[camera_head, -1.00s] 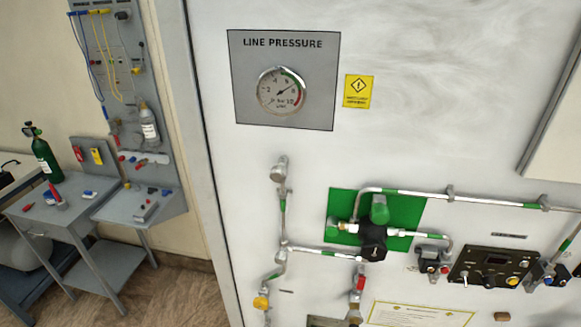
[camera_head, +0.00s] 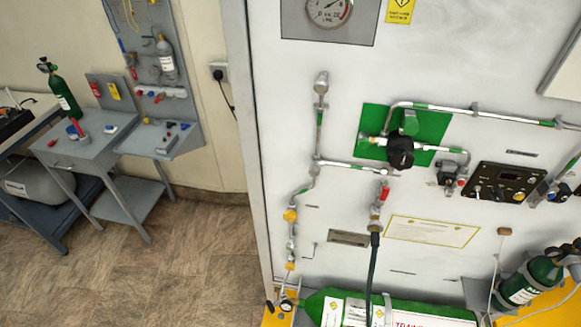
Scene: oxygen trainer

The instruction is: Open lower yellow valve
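The trainer panel carries a silver vertical pipe on its left side. An upper yellow valve (camera_head: 290,215) sits on this pipe, and a lower yellow valve (camera_head: 290,266) sits below it, just above a small round gauge (camera_head: 286,305). The lower valve is small here, and I cannot tell its handle position. Neither of my grippers shows in the head view.
A red-handled valve (camera_head: 383,193) with a dark hose (camera_head: 373,265) hangs right of the yellow valves. A large green cylinder (camera_head: 400,307) lies below. A small green cylinder (camera_head: 528,281) stands at right. Open floor (camera_head: 190,275) lies left of the panel.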

